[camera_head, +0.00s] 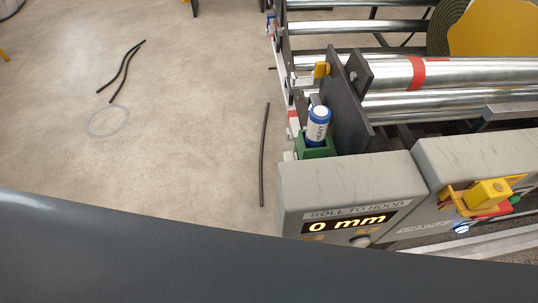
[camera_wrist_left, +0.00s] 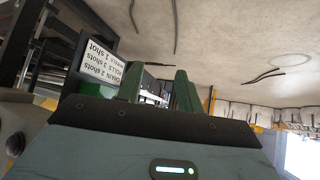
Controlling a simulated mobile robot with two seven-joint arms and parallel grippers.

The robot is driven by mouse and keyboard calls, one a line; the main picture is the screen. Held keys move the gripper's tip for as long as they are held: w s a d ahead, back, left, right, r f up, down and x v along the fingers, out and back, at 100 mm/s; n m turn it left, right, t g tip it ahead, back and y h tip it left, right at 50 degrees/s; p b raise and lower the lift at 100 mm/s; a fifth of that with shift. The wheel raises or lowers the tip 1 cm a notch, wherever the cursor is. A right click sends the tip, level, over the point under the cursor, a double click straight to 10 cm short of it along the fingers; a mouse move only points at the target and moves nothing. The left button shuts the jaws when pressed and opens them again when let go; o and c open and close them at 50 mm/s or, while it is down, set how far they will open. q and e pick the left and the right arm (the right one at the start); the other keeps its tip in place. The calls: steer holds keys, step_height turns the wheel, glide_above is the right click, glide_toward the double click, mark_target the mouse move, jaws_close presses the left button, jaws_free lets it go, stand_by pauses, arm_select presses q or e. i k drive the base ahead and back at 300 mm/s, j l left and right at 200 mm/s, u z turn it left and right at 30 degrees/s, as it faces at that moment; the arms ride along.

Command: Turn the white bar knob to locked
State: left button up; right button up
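I cannot pick out the white bar knob for certain in either view. In the head view a grey control box (camera_head: 345,178) has a lit display (camera_head: 358,220) reading "0 mm". A small pale round part (camera_head: 361,241) shows under the display, partly hidden by a dark surface that is likely my arm. In the left wrist view a dark round part (camera_wrist_left: 12,146) sits on a grey panel at the left edge. My left gripper (camera_wrist_left: 157,84) has its two green fingers apart, with nothing seen between them. My right gripper is in neither view.
A blue-and-white bottle (camera_head: 318,124) stands in a green holder (camera_head: 316,149) beside steel rollers (camera_head: 400,73). Dark strips (camera_head: 264,155) and a ring (camera_head: 107,120) lie on the otherwise open floor at left.

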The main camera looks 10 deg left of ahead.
mark_target(288, 156)
steer(key=j+z, duration=0.15)
steer(key=z, duration=0.2)
steer(key=j+z, duration=0.2)
steer(key=z, duration=0.15)
steer(key=k+j+z, duration=0.1)
steer(key=j+z, duration=0.4)
steer(key=j, duration=0.4)
steer(key=k+j+z, duration=0.1)
steer(key=j, duration=0.4)
steer(key=k+j+z, duration=0.1)
steer(key=j, duration=0.35)
steer(key=k+j, duration=0.1)
steer(key=j, duration=0.3)
steer(key=k+j, duration=0.1)
steer(key=j, duration=0.3)
steer(key=k+j, duration=0.1)
steer(key=j, duration=0.3)
steer(key=k+j, duration=0.1)
steer(key=j, duration=0.3)
steer(key=z, duration=0.05)
